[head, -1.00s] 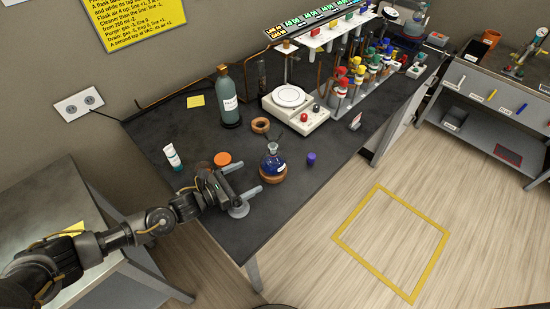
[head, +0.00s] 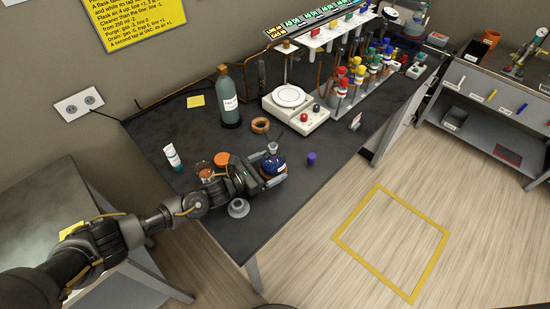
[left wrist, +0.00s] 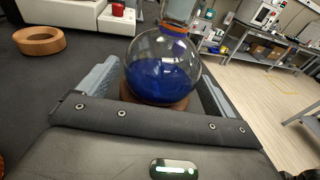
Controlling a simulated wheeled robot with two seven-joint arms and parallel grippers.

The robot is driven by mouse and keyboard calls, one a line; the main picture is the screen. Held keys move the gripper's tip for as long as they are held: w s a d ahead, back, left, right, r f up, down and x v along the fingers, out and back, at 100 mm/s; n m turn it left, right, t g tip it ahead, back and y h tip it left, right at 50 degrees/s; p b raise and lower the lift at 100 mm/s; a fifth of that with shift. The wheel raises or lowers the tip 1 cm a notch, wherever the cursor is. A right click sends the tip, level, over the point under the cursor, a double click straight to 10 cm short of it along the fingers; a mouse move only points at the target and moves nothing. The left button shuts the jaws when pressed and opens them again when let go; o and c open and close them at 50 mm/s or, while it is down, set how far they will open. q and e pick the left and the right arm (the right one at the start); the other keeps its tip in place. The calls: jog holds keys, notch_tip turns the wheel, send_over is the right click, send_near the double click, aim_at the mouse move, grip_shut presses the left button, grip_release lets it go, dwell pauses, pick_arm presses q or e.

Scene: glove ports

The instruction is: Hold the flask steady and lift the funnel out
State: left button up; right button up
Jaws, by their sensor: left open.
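The round glass flask (head: 272,165) holds dark blue liquid and stands upright near the front of the dark bench. In the left wrist view the flask (left wrist: 160,75) sits on a brown ring (left wrist: 128,94). A clear glass piece (left wrist: 180,10) rises above an orange band at its neck; its top is cut off, so I cannot tell if it is the funnel. My left gripper (head: 270,168) is open, with one finger on either side of the flask's body. Whether the fingers touch the glass is unclear. My right gripper is not in view.
A small grey round-based piece (head: 238,208) stands beside my left gripper. An orange-lidded jar (head: 204,169), a white tube (head: 172,157), an empty cork ring (head: 261,125) and a purple cap (head: 311,158) stand nearby. A balance (head: 295,110) and a tall bottle (head: 228,100) are behind.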

pick_arm(q)
jog(key=shift+w+d, duration=0.15)
jog(key=shift+d, duration=0.05)
jog(key=c, duration=0.6)
dwell(0.9)
